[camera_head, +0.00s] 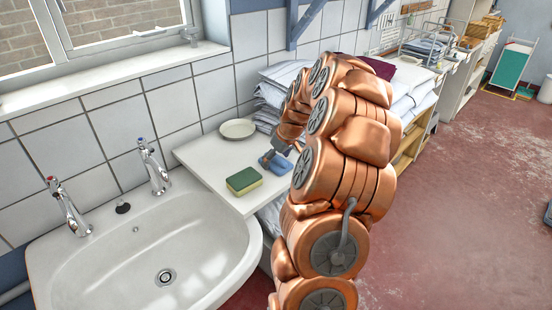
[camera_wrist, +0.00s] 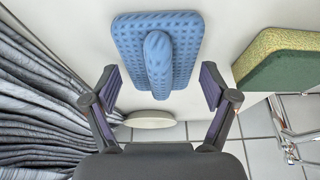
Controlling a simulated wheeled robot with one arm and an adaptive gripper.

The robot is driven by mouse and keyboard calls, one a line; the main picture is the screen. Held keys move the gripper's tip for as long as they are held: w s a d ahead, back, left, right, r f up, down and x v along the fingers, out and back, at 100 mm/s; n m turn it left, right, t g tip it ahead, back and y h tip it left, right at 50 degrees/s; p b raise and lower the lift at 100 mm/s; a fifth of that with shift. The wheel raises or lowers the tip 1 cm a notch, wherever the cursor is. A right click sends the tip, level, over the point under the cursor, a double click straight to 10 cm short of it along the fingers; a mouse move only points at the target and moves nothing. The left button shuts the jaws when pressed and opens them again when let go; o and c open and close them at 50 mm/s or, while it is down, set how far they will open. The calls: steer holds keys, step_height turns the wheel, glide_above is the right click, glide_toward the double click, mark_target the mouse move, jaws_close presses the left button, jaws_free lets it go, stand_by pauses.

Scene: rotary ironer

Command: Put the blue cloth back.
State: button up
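The blue cloth (camera_head: 282,166) lies on the white counter beside the sink, right of the sponge and partly hidden behind my arm. In the wrist view the blue cloth (camera_wrist: 126,45) is a flat, dimpled rectangle with a raised ridge along its middle. My gripper (camera_wrist: 160,76) is open, with one finger to each side of the ridge. Nothing is gripped; I cannot tell whether the fingertips touch the cloth. In the head view my gripper (camera_head: 274,158) shows only in part, close to the cloth.
A green and yellow sponge (camera_head: 244,181) lies on the counter (camera_head: 205,155), with a white dish (camera_head: 238,128) behind it. The sink (camera_head: 135,255) is at the left. Folded linen (camera_head: 275,85) is stacked against the tiled wall. The red floor at the right is mostly clear.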

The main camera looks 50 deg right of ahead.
steer(key=shift+o, duration=0.6)
steer(key=shift+r, duration=0.1)
steer(key=shift+r, duration=0.15)
steer(key=b+v, duration=0.2)
steer(key=v, duration=0.9)
steer(key=shift+s+r, duration=0.25)
steer(key=shift+r, duration=0.1)
